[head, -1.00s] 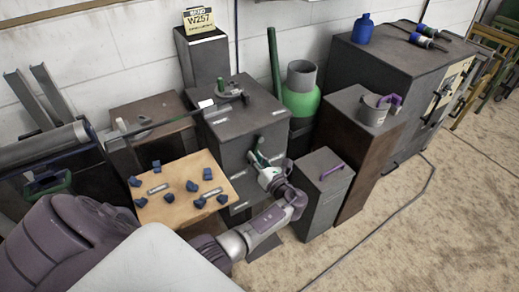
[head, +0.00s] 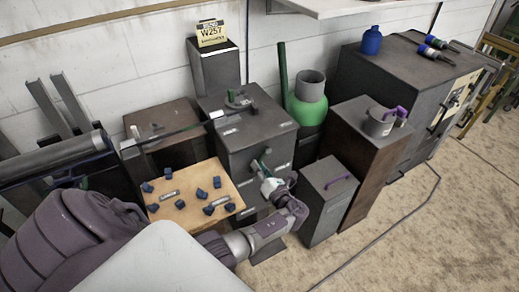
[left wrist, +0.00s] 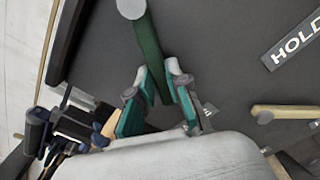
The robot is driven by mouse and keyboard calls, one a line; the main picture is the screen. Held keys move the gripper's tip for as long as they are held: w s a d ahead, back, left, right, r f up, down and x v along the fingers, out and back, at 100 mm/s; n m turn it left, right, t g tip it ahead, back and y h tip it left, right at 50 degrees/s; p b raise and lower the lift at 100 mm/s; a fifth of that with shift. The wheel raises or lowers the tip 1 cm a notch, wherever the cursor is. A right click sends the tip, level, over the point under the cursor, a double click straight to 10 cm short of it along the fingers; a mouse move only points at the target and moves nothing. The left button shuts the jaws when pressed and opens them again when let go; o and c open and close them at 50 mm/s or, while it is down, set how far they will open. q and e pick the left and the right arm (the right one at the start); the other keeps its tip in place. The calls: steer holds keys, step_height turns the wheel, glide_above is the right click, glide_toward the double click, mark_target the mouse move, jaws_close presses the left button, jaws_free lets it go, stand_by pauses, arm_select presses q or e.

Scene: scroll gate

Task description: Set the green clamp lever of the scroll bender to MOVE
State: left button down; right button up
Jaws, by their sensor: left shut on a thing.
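The green clamp lever (left wrist: 149,45) runs down from a round grey end in the left wrist view, against the dark front of a grey cabinet. My left gripper (left wrist: 158,74) is shut on the lever, one green-padded finger on each side. In the head view my left gripper (head: 264,178) reaches the front of the cabinet (head: 239,141), where the lever (head: 257,166) shows only small. A HOLD label (left wrist: 296,36) is to the right of the lever. Another label is mostly hidden behind the right finger, and I cannot read it. My right gripper is not in view.
A wooden board with several blue blocks (head: 201,194) is left of my left forearm. A lower grey box with a purple handle (head: 341,184) stands close right of the gripper. A pale rod (left wrist: 285,112) juts in at the right. Open floor (head: 420,250) lies front right.

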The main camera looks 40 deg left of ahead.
arm_select(q)
steer(key=c, duration=1.1)
jaws_free()
steer(key=shift+r, duration=0.1)
steer(key=v, duration=1.2)
